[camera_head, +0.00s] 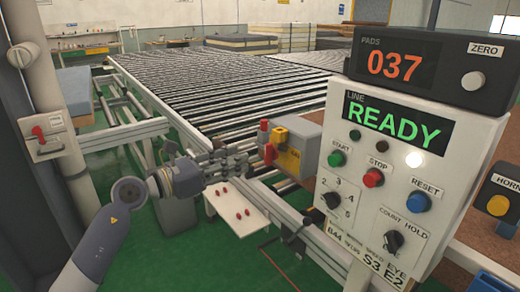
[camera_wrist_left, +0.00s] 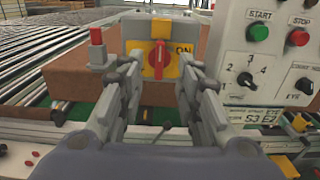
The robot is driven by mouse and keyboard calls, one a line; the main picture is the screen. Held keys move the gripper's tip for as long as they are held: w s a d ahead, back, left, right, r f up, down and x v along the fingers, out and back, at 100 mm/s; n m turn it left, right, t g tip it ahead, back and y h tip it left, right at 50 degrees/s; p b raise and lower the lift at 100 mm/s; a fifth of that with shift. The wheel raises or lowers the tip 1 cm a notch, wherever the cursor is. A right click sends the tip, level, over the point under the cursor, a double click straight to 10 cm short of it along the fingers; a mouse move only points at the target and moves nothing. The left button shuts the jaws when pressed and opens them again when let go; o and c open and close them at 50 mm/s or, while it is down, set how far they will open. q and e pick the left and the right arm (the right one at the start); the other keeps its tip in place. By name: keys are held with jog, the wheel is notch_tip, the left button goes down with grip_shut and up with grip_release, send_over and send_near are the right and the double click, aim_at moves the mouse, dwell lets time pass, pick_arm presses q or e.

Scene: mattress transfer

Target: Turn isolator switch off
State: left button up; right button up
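The isolator switch is a red rotary handle (camera_wrist_left: 159,58) on a yellow plate, on a grey box, in the left wrist view. Its handle stands upright and the label "ON" shows at its right. In the head view the yellow-faced box (camera_head: 291,158) sits at the conveyor's near edge, with the red handle (camera_head: 269,154) seen side-on. My left gripper (camera_head: 246,156) is in front of the switch, its fingers pointing at it. In the wrist view the fingers are spread, one each side of the handle, with nothing between them. Contact cannot be told. My right gripper is not in view.
A control panel (camera_head: 345,180) with buttons and knobs stands close on the right, reading "READY". A red button (camera_wrist_left: 96,36) stands left of the switch. A white shelf (camera_head: 238,207) with red pegs lies below my gripper. The roller conveyor (camera_head: 210,95) stretches behind.

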aim_at(265, 149)
pick_arm(q)
jog(key=p+x, duration=0.1)
jog(key=x, duration=0.6)
jog(key=shift+w+d+r, duration=0.1)
jog(key=shift+d+r, duration=0.05)
jog(key=shift+w+d+p, duration=0.35)
jog(key=shift+d, duration=0.1)
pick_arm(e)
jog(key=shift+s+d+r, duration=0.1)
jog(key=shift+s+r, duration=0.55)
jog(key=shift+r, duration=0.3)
pick_arm(q)
grip_shut()
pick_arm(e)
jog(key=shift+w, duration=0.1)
